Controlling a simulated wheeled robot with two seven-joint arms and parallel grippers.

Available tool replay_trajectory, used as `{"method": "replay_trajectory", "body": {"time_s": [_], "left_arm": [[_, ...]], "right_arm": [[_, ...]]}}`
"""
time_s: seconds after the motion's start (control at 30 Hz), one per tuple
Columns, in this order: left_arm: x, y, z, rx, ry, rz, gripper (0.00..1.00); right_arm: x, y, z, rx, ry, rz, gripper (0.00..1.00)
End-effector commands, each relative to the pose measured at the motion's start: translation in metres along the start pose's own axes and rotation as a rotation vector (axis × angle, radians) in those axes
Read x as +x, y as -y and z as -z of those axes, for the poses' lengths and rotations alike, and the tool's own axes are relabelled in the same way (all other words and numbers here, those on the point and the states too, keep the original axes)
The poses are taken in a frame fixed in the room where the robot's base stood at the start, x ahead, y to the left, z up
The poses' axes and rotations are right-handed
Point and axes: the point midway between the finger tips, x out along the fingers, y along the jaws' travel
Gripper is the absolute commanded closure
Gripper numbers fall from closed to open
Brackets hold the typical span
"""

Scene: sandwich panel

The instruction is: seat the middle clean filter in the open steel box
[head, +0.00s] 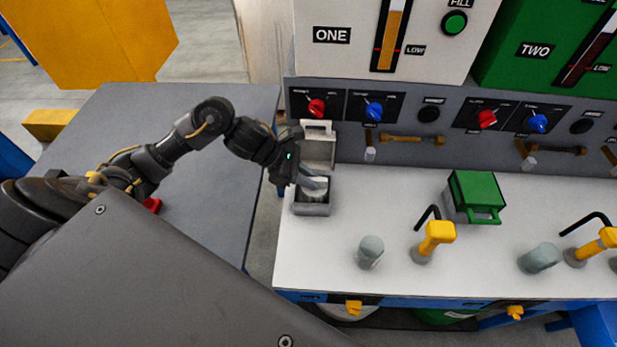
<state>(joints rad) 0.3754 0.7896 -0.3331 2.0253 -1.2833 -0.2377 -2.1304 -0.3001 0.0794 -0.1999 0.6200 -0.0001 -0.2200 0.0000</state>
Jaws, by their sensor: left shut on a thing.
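The open steel box (312,209) stands at the left end of the white bench top, with its lid (318,152) raised behind it. My left gripper (314,184) reaches in from the left, right over the box mouth. It is shut on a pale filter (316,193), whose lower part is down within the box walls. The fingers hide part of the filter, and I cannot tell whether it touches the box floor. My right gripper is not in view.
Grey cylinders (370,252) (541,258) and yellow-handled taps (433,240) (590,247) stand on the white bench (330,262). A green box (475,196) sits farther back. The control panel (400,115) rises behind. A grey table (180,120) lies left, across a gap.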

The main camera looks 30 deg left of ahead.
Motion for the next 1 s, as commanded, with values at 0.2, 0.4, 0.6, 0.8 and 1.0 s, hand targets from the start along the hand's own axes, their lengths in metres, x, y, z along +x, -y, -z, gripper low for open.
{"method": "replay_trajectory", "body": {"time_s": [0.2, 0.4, 0.6, 0.8, 1.0], "left_arm": [[-0.0001, -0.0002, 0.0001, 0.000, 0.000, 0.000, 1.00], [-0.0007, -0.0002, 0.0017, 0.001, 0.001, -0.001, 1.00], [-0.0026, -0.0005, 0.0038, 0.001, 0.000, -0.002, 1.00], [-0.0040, -0.0002, 0.0038, 0.000, 0.000, -0.001, 1.00], [-0.0039, -0.0001, 0.0037, 0.000, 0.001, -0.001, 1.00]], "right_arm": [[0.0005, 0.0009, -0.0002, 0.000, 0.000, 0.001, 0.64], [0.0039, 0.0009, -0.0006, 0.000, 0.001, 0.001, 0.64], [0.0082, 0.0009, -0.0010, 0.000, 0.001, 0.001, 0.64], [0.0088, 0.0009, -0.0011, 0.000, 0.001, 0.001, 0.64], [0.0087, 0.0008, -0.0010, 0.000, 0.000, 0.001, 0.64]]}}
